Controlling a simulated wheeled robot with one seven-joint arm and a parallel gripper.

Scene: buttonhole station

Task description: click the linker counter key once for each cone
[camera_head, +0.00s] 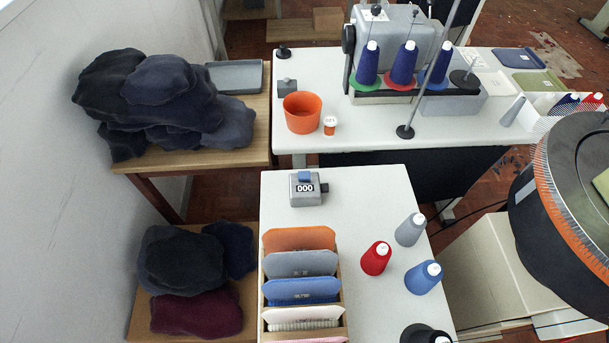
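A small grey counter (306,193) stands near the back left of the near white table, its display reading 000. A blue key (304,177) sits on its top. Several dark blue cones (403,63) stand in a row on the far table's rack, on coloured bases. A slim grey cone (513,111) and smaller blue and red cones (592,101) stand farther right. My gripper is not in view.
A wooden rack of coloured cards (300,263) is left of the cones. A round dial machine (540,210) fills the right. An orange pot (302,112) and small grey box (287,87) stand on the far table. Dark black pieces at the bottom edge are cut off.

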